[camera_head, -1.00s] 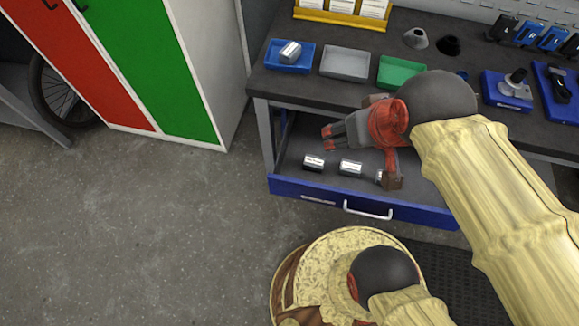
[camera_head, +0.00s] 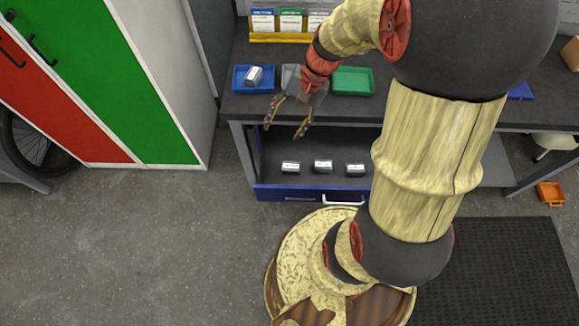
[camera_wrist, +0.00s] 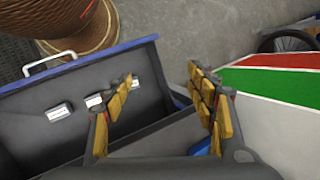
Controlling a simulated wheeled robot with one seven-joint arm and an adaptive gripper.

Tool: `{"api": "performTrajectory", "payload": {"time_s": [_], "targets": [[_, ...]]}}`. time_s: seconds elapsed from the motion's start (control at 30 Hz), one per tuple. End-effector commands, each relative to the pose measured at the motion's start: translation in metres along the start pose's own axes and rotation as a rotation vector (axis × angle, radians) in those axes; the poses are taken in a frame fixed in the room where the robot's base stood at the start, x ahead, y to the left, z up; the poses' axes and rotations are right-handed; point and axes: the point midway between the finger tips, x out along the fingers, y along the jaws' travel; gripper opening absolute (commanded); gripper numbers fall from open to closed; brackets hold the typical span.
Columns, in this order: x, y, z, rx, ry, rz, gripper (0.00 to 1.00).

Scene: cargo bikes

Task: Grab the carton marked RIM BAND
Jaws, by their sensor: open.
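Three small grey cartons with white labels lie in a row in the open drawer (camera_head: 262,192): a left one (camera_head: 290,167), a middle one (camera_head: 323,166) and a right one (camera_head: 354,169). Their print is too small to read, so I cannot tell which is RIM BAND. My gripper (camera_head: 285,129) is open and empty, above the drawer's left back part and apart from the cartons. In the wrist view, its fingers (camera_wrist: 162,82) spread over the drawer's end; one finger partly covers the left carton (camera_wrist: 135,83). The middle (camera_wrist: 93,101) and right (camera_wrist: 59,111) cartons show beside it.
A similar carton (camera_head: 254,75) lies in a blue tray (camera_head: 238,85) on the bench, left of a partly hidden grey tray and a green tray (camera_head: 352,81). The bench edge (camera_head: 235,112) overhangs the drawer's back.

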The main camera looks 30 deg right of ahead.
Motion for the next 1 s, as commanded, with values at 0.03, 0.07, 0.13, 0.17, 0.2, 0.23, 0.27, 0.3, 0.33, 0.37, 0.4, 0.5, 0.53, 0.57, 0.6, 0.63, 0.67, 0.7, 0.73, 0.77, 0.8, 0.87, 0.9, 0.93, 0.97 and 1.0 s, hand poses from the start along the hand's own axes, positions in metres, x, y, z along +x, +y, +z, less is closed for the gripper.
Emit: {"api": "performTrajectory", "payload": {"time_s": [0.03,0.07,0.13,0.17,0.2,0.23,0.27,0.3,0.33,0.37,0.4,0.5,0.53,0.57,0.6,0.63,0.67,0.7,0.73,0.77,0.8,0.87,0.9,0.93,0.97,1.0], "targets": [[0.014,0.011,-0.015,0.084,-0.04,-0.026,0.57],[0.022,0.016,-0.023,0.13,-0.062,-0.045,0.57],[0.04,0.029,-0.041,0.238,-0.111,-0.089,0.57],[0.048,0.035,-0.048,0.284,-0.131,-0.11,0.57],[0.058,0.043,-0.058,0.346,-0.157,-0.137,0.57],[0.066,0.049,-0.065,0.393,-0.176,-0.159,0.57],[0.075,0.056,-0.072,0.44,-0.195,-0.18,0.57],[0.086,0.066,-0.081,0.502,-0.219,-0.21,0.57],[0.094,0.073,-0.087,0.548,-0.237,-0.232,0.57],[0.103,0.08,-0.092,0.595,-0.256,-0.255,0.57],[0.115,0.09,-0.1,0.656,-0.279,-0.287,0.57],[0.143,0.115,-0.115,0.8,-0.33,-0.362,0.57],[0.151,0.121,-0.118,0.839,-0.344,-0.383,0.57],[0.159,0.128,-0.121,0.877,-0.356,-0.404,0.57],[0.169,0.136,-0.125,0.925,-0.373,-0.431,0.57],[0.176,0.142,-0.127,0.96,-0.385,-0.45,0.57],[0.183,0.148,-0.129,0.994,-0.396,-0.469,0.57],[0.192,0.155,-0.131,1.034,-0.409,-0.492,0.57],[0.199,0.16,-0.133,1.064,-0.419,-0.509,0.57],[0.204,0.164,-0.134,1.089,-0.427,-0.524,0.57],[0.21,0.169,-0.135,1.118,-0.434,-0.542,0.57],[0.217,0.174,-0.136,1.149,-0.444,-0.56,0.57],[0.22,0.176,-0.137,1.164,-0.448,-0.569,0.57],[0.222,0.177,-0.137,1.172,-0.45,-0.574,0.57],[0.224,0.177,-0.138,1.177,-0.452,-0.577,0.57],[0.227,0.177,-0.137,1.18,-0.454,-0.578,0.57]]}}
